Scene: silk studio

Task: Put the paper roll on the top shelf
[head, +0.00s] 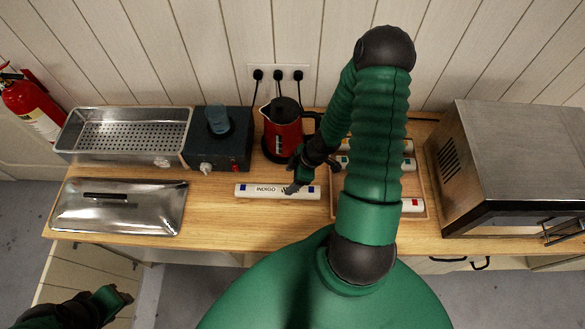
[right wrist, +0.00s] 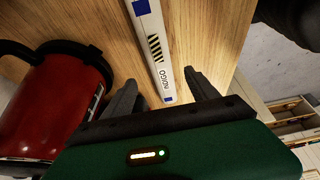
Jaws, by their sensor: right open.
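A white paper roll (head: 262,191) with blue marks, a striped patch and the word INDIGO lies on the wooden table in front of the red kettle. My right gripper (head: 294,178) is over the right part of this roll. In the right wrist view the roll (right wrist: 153,40) runs between the two spread fingers of my open gripper (right wrist: 160,84), with gaps on both sides. My left gripper (head: 118,296) is low at the left, in front of the table; its jaws are too dark to read. I cannot make out the top shelf for certain.
A wooden tray (head: 424,190) with more white rolls is partly behind my right arm. The red kettle (head: 283,135) stands close behind my right gripper. A steel oven (head: 510,150) is right; a perforated pan (head: 125,130), dark heater (head: 218,145) and steel lid (head: 118,207) are left.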

